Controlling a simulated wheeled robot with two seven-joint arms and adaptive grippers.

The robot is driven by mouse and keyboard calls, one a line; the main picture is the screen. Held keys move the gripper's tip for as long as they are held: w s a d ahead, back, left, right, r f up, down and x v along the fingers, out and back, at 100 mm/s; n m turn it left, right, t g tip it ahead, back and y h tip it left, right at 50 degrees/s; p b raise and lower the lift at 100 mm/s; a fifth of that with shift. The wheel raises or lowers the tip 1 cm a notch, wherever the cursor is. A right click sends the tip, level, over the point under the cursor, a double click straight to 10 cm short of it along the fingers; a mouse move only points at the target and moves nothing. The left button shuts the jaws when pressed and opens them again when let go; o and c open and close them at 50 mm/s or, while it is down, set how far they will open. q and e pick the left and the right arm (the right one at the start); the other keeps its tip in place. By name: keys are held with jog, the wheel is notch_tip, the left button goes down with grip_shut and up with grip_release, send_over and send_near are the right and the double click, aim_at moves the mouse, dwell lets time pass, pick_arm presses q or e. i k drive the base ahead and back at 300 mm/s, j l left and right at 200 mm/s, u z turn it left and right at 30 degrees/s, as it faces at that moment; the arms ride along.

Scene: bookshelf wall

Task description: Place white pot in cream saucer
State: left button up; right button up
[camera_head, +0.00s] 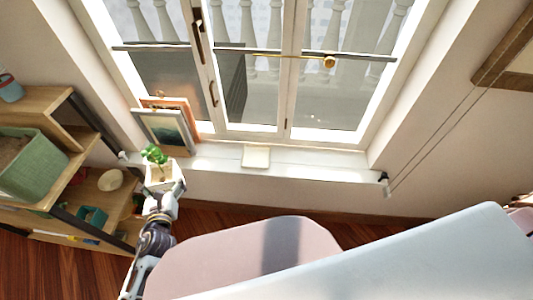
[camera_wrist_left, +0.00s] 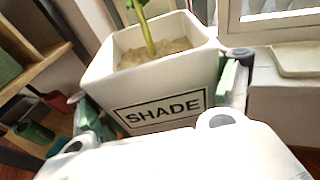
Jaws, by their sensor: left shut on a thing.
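The white pot (camera_head: 159,174), square with a green plant and soil, is at the left end of the window sill in the head view. In the left wrist view the white pot (camera_wrist_left: 205,72) shows the word SHADE and is close to upright. My left gripper (camera_head: 164,187) is shut on it, with a finger on either side. The cream saucer (camera_head: 256,157), a flat square dish, lies empty on the sill to the right of the pot. In the left wrist view the saucer (camera_wrist_left: 298,62) shows at the right edge. My right gripper is not in view.
Two leaning picture frames (camera_head: 165,130) stand on the sill behind the pot. A wooden shelf (camera_head: 45,105) with a green basket (camera_head: 38,170) is at the left. The sill (camera_head: 315,162) right of the saucer is clear. A pink seat-like surface (camera_head: 225,258) is in front.

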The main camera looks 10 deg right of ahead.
aim_at(255, 158)
jog(key=l, duration=0.85)
jog(key=k+l, duration=0.15)
jog(key=l, duration=0.25)
jog(key=k+l, duration=0.2)
jog(key=l, duration=0.2)
